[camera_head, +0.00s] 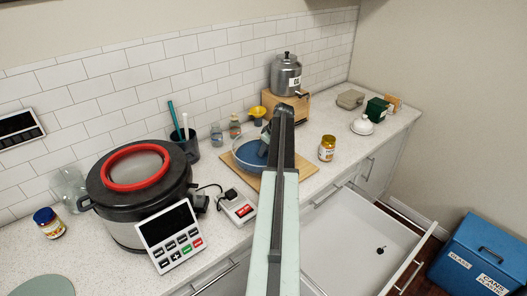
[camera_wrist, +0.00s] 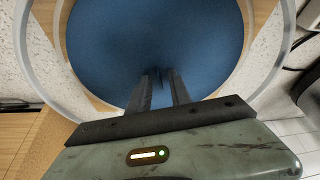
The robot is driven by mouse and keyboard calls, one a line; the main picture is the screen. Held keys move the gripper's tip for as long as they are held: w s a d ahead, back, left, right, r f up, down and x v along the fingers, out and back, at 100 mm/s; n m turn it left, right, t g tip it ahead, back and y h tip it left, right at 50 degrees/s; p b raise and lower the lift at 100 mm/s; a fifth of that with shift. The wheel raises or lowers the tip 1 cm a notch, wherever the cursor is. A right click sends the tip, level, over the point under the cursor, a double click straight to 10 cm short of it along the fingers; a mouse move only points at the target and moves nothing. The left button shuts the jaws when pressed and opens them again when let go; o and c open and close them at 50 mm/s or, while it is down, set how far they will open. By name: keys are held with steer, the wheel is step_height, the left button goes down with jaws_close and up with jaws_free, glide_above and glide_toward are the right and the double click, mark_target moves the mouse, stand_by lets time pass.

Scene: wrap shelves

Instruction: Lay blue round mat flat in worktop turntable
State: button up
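The blue round mat (camera_wrist: 150,35) fills most of the upper wrist view. It lies inside a clear ring-shaped rim (camera_wrist: 285,45), which looks like the edge of the turntable. In the head view the blue mat (camera_head: 247,153) shows inside a clear round dish (camera_head: 236,160), partly hidden by my arm. My gripper (camera_wrist: 161,72) points at the mat's near middle, with its fingertips close together at or just above its surface. The mat looks darker around the tips. I cannot tell whether the fingers pinch it. The fingertips are hidden in the head view.
A wooden board (camera_head: 301,170) lies under the dish. A large cooker (camera_head: 115,205) and a red-and-white device (camera_head: 238,208) stand to the left. A drawer (camera_head: 350,245) is open below the counter.

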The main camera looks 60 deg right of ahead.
steer(key=shift+s+r+p, duration=0.1)
steer(key=shift+r+p, duration=0.4)
steer(key=shift+r, duration=0.05)
steer(key=p+v, duration=1)
steer(key=v, duration=0.1)
steer(key=shift+s, duration=0.1)
